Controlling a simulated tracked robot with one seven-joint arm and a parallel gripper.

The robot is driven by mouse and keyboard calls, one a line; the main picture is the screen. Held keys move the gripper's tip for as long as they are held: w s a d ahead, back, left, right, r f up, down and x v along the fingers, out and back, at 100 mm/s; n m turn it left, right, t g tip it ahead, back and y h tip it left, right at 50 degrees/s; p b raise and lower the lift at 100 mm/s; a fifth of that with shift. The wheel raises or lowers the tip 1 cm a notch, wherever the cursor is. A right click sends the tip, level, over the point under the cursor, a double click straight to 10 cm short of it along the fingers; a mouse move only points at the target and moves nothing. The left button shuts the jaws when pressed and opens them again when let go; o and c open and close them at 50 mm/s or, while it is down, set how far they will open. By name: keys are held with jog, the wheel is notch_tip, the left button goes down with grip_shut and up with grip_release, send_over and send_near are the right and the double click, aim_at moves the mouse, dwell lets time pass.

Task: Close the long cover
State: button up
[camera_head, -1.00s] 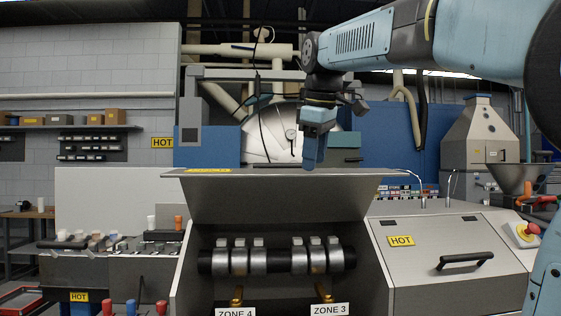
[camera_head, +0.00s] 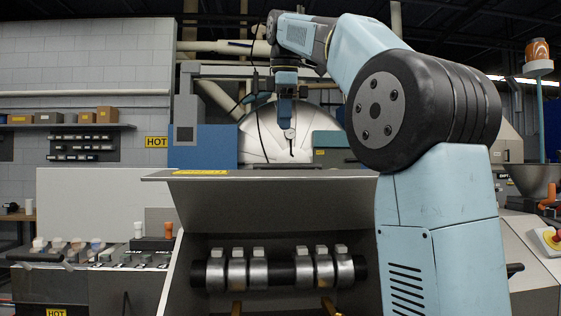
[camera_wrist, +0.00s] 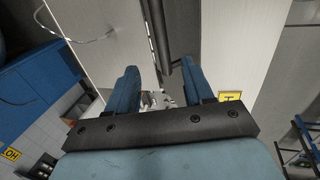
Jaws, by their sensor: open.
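The long cover (camera_head: 270,204) is a grey metal panel that stands raised and tilted over an open bay. A yellow label lies on its top edge. Inside the bay is a barrel with several silver bands (camera_head: 280,271). My gripper (camera_head: 286,118) points down above and apparently behind the cover's top edge, apart from it in the head view. In the wrist view my gripper (camera_wrist: 160,80) has two blue fingers spread apart with nothing held between them. A dark bar (camera_wrist: 155,35) runs just beyond the fingertips; I cannot tell whether it belongs to the cover.
My arm hides much of the right side, including most of the neighbouring closed panel. A red emergency button (camera_head: 553,237) shows at the far right. A bench with several knobs (camera_head: 85,250) stands left of the bay. A large silver dome (camera_head: 262,135) is behind.

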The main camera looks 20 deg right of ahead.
jog(key=x, duration=1.1)
jog(key=shift+d+f, duration=0.1)
jog(key=shift+d, duration=0.05)
jog(key=shift+c, duration=0.2)
grip_shut()
